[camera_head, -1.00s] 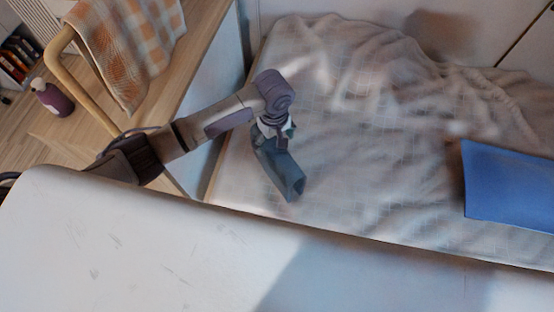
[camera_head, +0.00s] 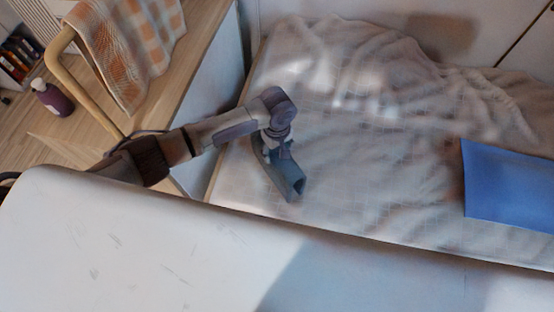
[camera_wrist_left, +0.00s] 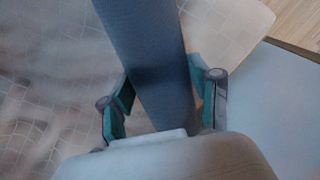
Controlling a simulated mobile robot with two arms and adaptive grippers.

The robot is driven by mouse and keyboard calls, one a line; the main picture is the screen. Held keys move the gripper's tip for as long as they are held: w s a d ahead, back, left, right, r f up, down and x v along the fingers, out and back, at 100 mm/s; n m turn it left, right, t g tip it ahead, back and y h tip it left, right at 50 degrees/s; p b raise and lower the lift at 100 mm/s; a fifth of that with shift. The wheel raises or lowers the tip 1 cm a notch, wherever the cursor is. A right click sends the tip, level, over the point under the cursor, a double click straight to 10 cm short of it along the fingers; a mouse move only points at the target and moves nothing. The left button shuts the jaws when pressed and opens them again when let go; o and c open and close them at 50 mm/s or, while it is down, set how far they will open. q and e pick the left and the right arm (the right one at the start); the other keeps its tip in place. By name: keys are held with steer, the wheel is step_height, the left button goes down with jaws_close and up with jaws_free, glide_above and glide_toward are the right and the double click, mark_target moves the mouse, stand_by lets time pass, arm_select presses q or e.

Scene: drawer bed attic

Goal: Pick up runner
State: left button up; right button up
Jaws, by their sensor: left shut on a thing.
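The runner (camera_head: 289,179) is a grey-blue, folded-looking piece lying at a slant over the pale bed cover. Its near end shows a darker fold or opening. My left gripper (camera_head: 275,147) is at its upper part, shut on it. In the left wrist view the runner (camera_wrist_left: 145,40) passes between the two teal-padded fingers of my left gripper (camera_wrist_left: 163,105) and runs away up the picture. I cannot tell whether the runner touches the bed. My right gripper is not in view.
A rumpled checked bed cover (camera_head: 370,150) lies around the runner. A blue flat piece (camera_head: 510,185) lies at right. The bed's free surface is to the right.

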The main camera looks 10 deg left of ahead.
arm_select(q)
jaws_close()
